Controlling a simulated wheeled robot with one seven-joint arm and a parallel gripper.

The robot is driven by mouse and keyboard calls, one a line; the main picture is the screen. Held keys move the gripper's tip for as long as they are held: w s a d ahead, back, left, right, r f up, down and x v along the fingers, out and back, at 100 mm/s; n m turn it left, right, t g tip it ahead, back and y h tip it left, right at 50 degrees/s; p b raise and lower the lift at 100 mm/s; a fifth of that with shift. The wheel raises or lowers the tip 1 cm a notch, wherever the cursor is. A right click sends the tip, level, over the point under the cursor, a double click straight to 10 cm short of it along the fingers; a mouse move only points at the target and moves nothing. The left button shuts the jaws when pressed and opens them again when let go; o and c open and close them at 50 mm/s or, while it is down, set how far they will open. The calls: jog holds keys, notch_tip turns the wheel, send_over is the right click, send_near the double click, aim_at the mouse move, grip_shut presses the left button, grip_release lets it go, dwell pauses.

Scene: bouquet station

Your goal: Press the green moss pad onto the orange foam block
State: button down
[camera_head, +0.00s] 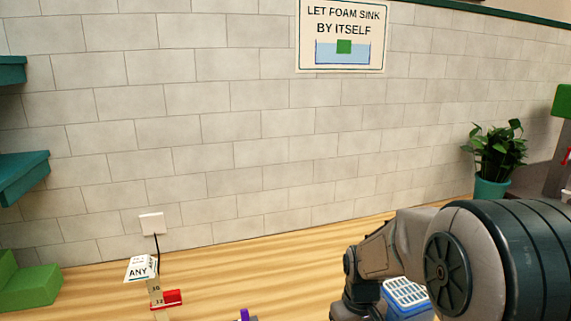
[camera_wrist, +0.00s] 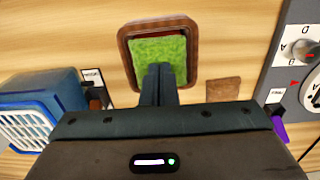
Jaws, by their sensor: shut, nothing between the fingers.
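In the wrist view, the green moss pad (camera_wrist: 158,48) lies flat inside a brown-rimmed tray (camera_wrist: 126,50). My gripper (camera_wrist: 159,70) is shut and empty, with its fingertips in front of the near part of the moss. I cannot tell whether the tips touch it. The fingers hide a strip of the moss and of the tray's near rim. I cannot make out an orange foam block for certain in either view; it may be hidden under the moss. In the head view the moss, tray and fingertips are not visible.
A blue basket with a white grid (camera_wrist: 45,108) stands left of the tray; it also shows in the head view (camera_head: 407,293). A flat brown square (camera_wrist: 223,89) lies right of the tray. A grey panel with a dial (camera_wrist: 312,92) is at far right. A potted plant (camera_head: 494,155) stands behind.

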dwell(0.3)
jog(key=shift+r+p, duration=2.55)
jog(key=shift+r, duration=0.95)
jog(key=s+r+m+t, duration=0.1)
jog(key=s+r+t, duration=0.1)
jog(key=s+r, duration=0.2)
jog(key=s+r+m+t+b, duration=0.1)
jog(key=s+r, duration=0.4)
jog(key=s, duration=0.5)
jog(key=shift+s+m+t, duration=0.15)
jog(key=shift+m+t, duration=0.25)
jog(key=shift+m, duration=0.4)
